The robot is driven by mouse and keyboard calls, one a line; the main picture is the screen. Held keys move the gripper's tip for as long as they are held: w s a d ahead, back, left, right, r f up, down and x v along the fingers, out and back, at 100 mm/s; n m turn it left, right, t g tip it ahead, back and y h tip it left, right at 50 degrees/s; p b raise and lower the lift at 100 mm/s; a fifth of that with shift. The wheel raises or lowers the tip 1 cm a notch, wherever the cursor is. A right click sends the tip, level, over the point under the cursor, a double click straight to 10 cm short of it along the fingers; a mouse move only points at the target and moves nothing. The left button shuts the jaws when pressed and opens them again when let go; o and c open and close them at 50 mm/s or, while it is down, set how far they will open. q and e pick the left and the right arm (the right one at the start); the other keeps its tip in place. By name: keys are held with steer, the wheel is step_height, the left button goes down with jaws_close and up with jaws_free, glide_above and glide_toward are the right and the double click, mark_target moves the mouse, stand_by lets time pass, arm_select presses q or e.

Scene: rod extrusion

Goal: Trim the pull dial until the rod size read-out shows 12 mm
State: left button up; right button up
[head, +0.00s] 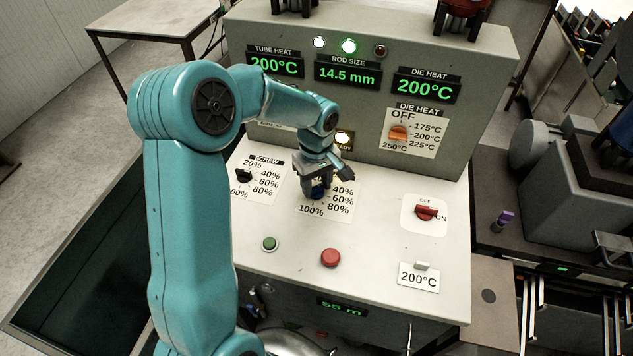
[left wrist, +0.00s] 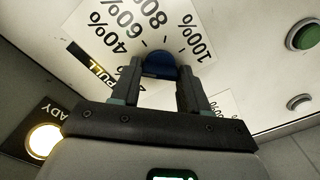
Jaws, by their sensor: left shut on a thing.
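The blue pull dial (head: 318,193) sits on the sloped white panel, with a scale of 40%, 60%, 80% and 100% beside it. My left gripper (head: 318,188) is over the dial and shut on it, hiding most of it. In the left wrist view the blue dial (left wrist: 159,65) shows between the two dark fingers (left wrist: 160,85), with the "PULL" label partly covered. The rod size read-out (head: 347,75) on the upright panel shows 14.5 mm in green. My right gripper is not in view.
The screw dial (head: 244,175) is left of the pull dial. A green button (head: 269,243) and a red button (head: 330,257) are in front. A red switch (head: 426,212) is to the right, and the orange die heat dial (head: 398,132) is behind.

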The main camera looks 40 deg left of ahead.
mark_target(316, 187)
arm_select(q)
steer(key=m+b, duration=0.1)
steer(key=m, duration=0.2)
steer(key=shift+m, duration=0.3)
steer(key=shift+w+r+m+b, duration=0.1)
steer(key=shift+m+b, duration=0.6)
steer(key=shift+m, duration=1.9)
steer(key=o, duration=1.1)
steer(key=shift+c, duration=0.2)
step_height(316, 187, up, 16)
steer(key=shift+r, duration=0.15)
